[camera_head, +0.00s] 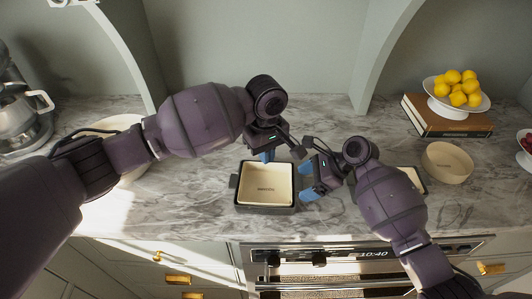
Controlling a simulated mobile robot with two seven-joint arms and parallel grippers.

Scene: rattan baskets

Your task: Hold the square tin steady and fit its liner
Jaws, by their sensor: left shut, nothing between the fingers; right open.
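The square tin (265,208) is dark grey with small side handles and sits on the marble counter near its front edge. A cream square liner (265,187) lies inside it, with small dark print at its middle. It looks seated within the tin's walls, though its exact depth is hard to tell. My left gripper (266,157) is shut and empty at the tin's back edge, its blue fingertips close to the rim. My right gripper (306,182) is open just right of the tin, with blue fingertips beside its right wall. Contact cannot be made out at either gripper.
Another dark tin with a cream inside (412,178) is partly hidden behind my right arm. A round cream dish (447,163) stands right of it. A bowl of lemons (456,90) rests on books (440,120) at the back right. A mixer (22,115) stands at far left.

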